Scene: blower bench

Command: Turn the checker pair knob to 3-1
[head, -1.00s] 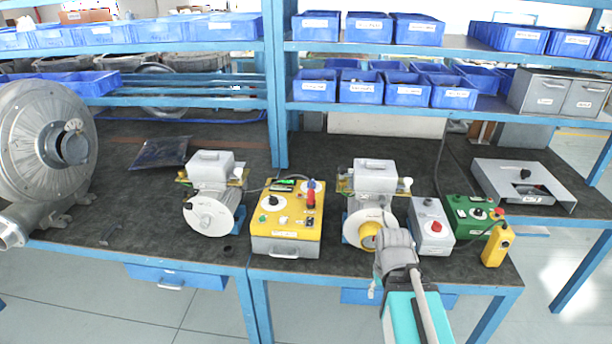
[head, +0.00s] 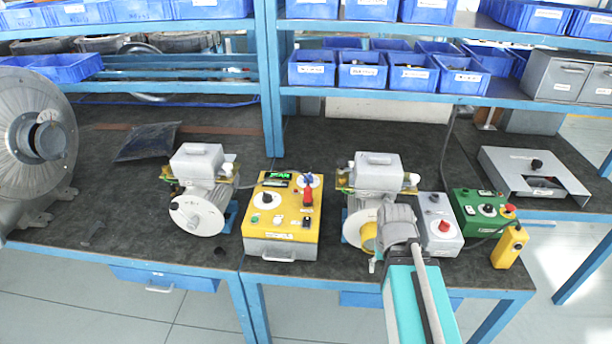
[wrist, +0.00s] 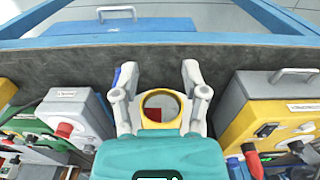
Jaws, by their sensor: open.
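The yellow box with a lit green display, which looks like the checker (head: 283,222), stands on the bench left of my gripper. A black knob on a white dial (head: 267,198) is on its top; its setting is too small to read. In the wrist view the yellow box (wrist: 240,118) is at the right, with a dark knob (wrist: 265,130) on its face. My gripper (head: 383,248) is in front of the right motor unit (head: 375,180). In the wrist view my gripper (wrist: 158,72) is open, with a yellow ring (wrist: 145,101) between its fingers and nothing clearly gripped.
A grey box with a red knob (head: 443,226), a green box (head: 476,203) and a yellow pendant (head: 508,250) stand to the right. Another motor unit (head: 196,175) stands left of the yellow box. Blue bins (head: 362,76) fill the shelves above. Bare bench (head: 120,215) lies at the left.

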